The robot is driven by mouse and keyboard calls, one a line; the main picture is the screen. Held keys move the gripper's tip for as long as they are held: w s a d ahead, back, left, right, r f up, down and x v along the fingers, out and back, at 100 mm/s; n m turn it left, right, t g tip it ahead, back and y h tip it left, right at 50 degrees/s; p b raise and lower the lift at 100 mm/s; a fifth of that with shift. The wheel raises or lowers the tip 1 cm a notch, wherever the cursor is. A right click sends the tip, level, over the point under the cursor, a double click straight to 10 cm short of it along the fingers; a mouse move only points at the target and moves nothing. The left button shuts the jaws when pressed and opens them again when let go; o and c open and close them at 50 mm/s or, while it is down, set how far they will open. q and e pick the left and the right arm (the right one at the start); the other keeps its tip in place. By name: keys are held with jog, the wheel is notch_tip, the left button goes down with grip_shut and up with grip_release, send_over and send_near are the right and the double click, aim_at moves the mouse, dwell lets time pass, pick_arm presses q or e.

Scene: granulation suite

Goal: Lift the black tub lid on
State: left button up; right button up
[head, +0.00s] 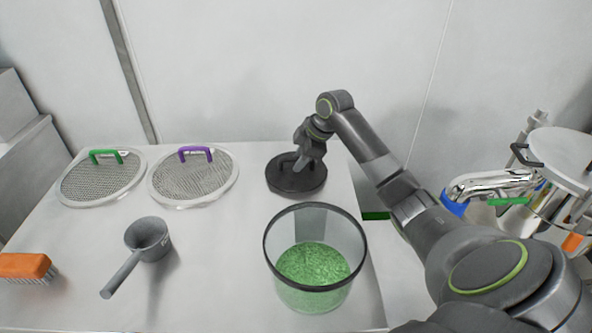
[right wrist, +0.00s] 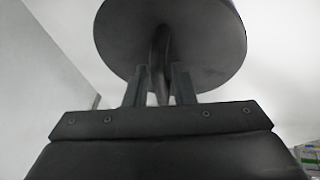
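The black lid (head: 284,183) is a round disc with a handle on top, at the back of the table behind the tub. The tub (head: 315,297) is clear with a black rim, stands uncovered and holds green granules. My right gripper (head: 301,160) is over the lid from above. In the right wrist view the lid (right wrist: 215,50) fills the top, and its handle (right wrist: 160,60) stands between the two fingers of my right gripper (right wrist: 159,84). Whether the fingers press on the handle is not clear. My left gripper is not in view.
Two round mesh sieves, one with a green handle (head: 104,153) and one with a purple handle (head: 196,150), lie at the back left. A grey scoop (head: 146,240) and an orange brush (head: 25,266) lie in front. Metal equipment (head: 565,160) stands at the right.

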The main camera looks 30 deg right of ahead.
jog(key=shift+c, duration=0.4)
grip_shut()
